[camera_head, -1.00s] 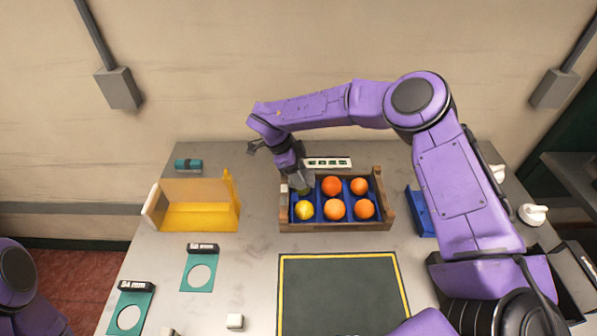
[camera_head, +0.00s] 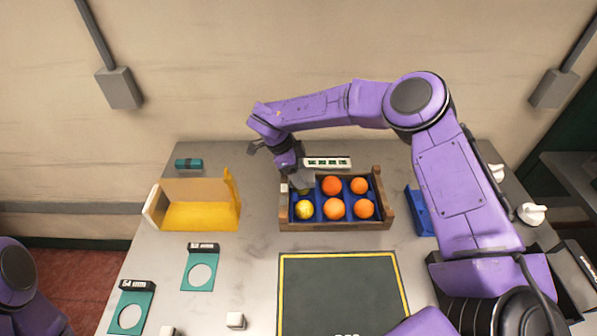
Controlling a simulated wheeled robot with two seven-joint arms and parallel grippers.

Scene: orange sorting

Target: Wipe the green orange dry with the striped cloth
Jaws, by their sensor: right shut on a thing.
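The wooden crate (camera_head: 285,215) with blue compartments stands in the middle of the table. A yellow fruit (camera_head: 304,209) lies in the front left compartment. Several orange ones, such as this orange (camera_head: 331,185), fill the other compartments. I cannot make out a striped cloth. My left gripper is out of view; only part of my left arm shows at the lower left.
A yellow open-fronted holder (camera_head: 200,215) stands left of the crate. A dark mat with a yellow border (camera_head: 342,290) lies in front of the crate. Teal cards with round holes, like this card (camera_head: 199,270), lie at left. A blue tray (camera_head: 420,212) is partly behind my right arm.

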